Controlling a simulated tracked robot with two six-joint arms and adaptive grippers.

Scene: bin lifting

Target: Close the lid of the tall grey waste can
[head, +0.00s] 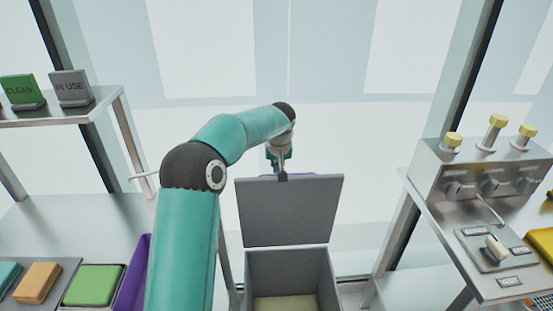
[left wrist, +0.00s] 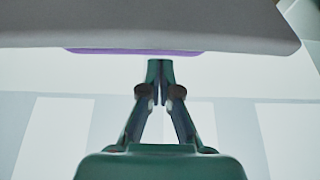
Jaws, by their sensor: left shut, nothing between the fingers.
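The tall grey waste can (head: 252,272) stands open below the middle of the head view, with a pale bottom visible inside. Its grey lid (head: 290,212) stands raised, nearly upright, at the back of the can. My left gripper (head: 282,174) is at the lid's top edge, reaching over from the left, shut and empty. In the left wrist view the lid (left wrist: 150,25) fills the top of the picture, and the shut fingertips (left wrist: 160,72) point at its edge. I cannot tell whether they touch it. My right gripper is out of view.
A purple edge (left wrist: 135,51) shows behind the lid. On the left are a shelf with CLEAN (head: 21,90) and IN USE (head: 70,87) signs, sponges, and a purple bin (head: 136,272). On the right is a bench with a valve box (head: 480,170). Glass panels stand behind.

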